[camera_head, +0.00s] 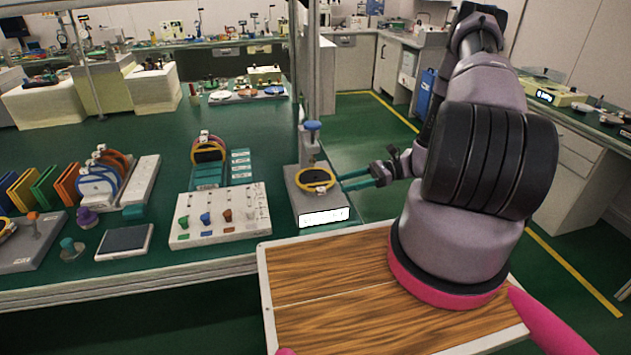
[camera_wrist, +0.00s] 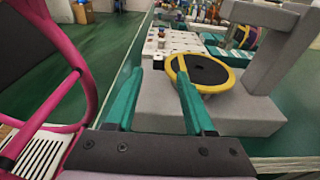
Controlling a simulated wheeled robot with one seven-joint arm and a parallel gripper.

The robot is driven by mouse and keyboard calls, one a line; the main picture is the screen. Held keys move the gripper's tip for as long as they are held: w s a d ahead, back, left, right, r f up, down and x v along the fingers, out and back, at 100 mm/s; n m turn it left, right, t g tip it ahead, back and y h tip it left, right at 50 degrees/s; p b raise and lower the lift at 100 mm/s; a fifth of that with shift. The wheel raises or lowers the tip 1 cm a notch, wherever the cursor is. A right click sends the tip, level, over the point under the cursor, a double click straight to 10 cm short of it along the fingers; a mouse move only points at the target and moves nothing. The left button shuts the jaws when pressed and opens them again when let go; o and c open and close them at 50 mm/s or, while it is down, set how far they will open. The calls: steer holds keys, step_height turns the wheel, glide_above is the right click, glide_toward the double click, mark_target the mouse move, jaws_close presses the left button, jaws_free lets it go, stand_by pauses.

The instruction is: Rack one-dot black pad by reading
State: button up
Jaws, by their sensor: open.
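A black pad with a yellow rim (camera_head: 314,176) lies flat on the grey gauge stand (camera_head: 302,206), below its blue-topped plunger (camera_head: 312,127). The pad also shows in the wrist view (camera_wrist: 207,71). A small pale tag sits at its front edge; I cannot read any dots. The stand's lit display (camera_head: 324,217) is too bright to read. My gripper (camera_head: 342,180) reaches in from the right with teal fingers apart and nothing held. In the wrist view (camera_wrist: 160,72) one finger overlaps the pad's rim; I cannot tell if they touch. Another yellow-rimmed black pad (camera_head: 208,152) stands upright in a teal holder.
A white panel with coloured knobs (camera_head: 250,225) stands left of the gauge. Further left are a rack of orange- and blue-rimmed pads (camera_head: 145,180), a dark flat plate (camera_head: 124,240) and coloured upright plates (camera_head: 45,187). My wood-topped deck (camera_head: 330,310) is bare. Green bench top lies open behind.

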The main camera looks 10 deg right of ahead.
mark_target(325, 188)
steer(key=a, duration=0.6)
steer(key=shift+s+a+f, duration=0.2)
steer(key=shift+a+f, duration=0.05)
steer(key=shift+a, duration=0.1)
jaws_close()
